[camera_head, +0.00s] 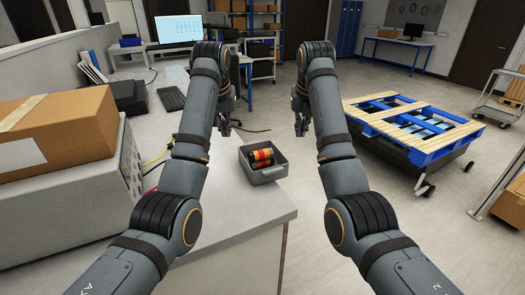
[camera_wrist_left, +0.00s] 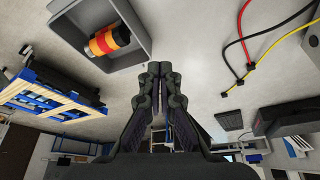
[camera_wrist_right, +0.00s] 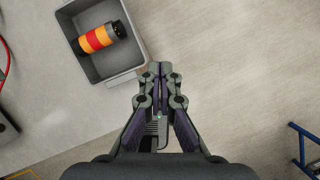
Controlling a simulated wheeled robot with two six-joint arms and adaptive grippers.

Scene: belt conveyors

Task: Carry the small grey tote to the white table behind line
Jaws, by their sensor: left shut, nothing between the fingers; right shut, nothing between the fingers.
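The small grey tote (camera_head: 264,177) stands upright on a pale worktop (camera_head: 240,218), near its right-hand edge. A black, orange, red and yellow cylinder (camera_head: 261,157) lies inside it. The tote also shows in the left wrist view (camera_wrist_left: 140,56) and the right wrist view (camera_wrist_right: 112,73), with the cylinder inside. My left gripper (camera_head: 229,128) is shut and empty, beyond the tote and to its left in the head view. My right gripper (camera_head: 300,128) is shut and empty, beyond the tote and to its right. Neither touches the tote.
A cardboard box (camera_head: 58,128) sits on a pale grey unit at the left. Red and yellow cables (camera_wrist_left: 243,63) lie near the tote. A blue-and-wood pallet (camera_head: 411,127) stands at the right. A desk with a monitor (camera_head: 179,29) is behind. Floor between is clear.

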